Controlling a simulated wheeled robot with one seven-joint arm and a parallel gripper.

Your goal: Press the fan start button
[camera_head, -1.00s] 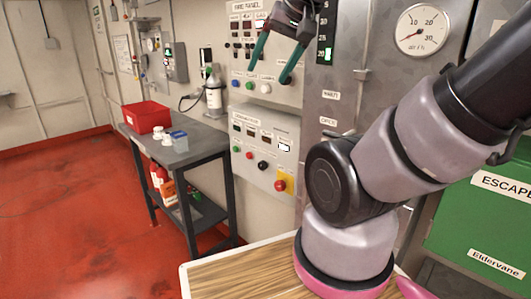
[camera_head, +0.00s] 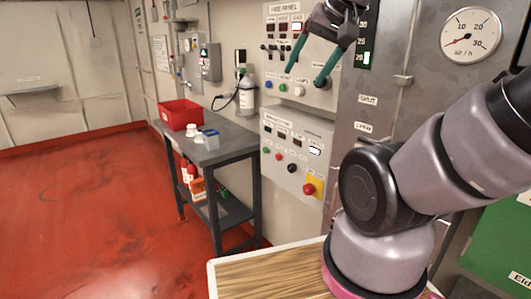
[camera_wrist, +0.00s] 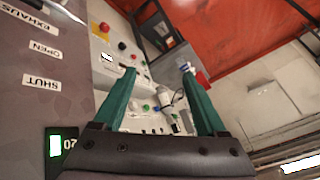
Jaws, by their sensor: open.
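My gripper (camera_head: 306,76) is open, its two green fingers apart with nothing between them. In the head view it hangs in front of the upper wall panel (camera_head: 266,66), whose lower row has blue (camera_head: 268,84), green (camera_head: 284,87) and white (camera_head: 299,91) round buttons. The fingers hide part of that panel. The lower panel (camera_head: 298,150) has green (camera_head: 265,150), red (camera_head: 279,156) and black (camera_head: 292,168) buttons, plus a red mushroom button (camera_head: 308,189) on yellow. In the wrist view the fingers (camera_wrist: 159,72) point along the panels. I cannot read which button is the fan start.
A grey cabinet (camera_head: 352,100) with a round gauge (camera_head: 470,36) stands to the right. A grey side table (camera_head: 226,151) with a red bin (camera_head: 181,114) stands left of the panels. A wooden top (camera_head: 265,275) lies near my arm. The red floor at left is clear.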

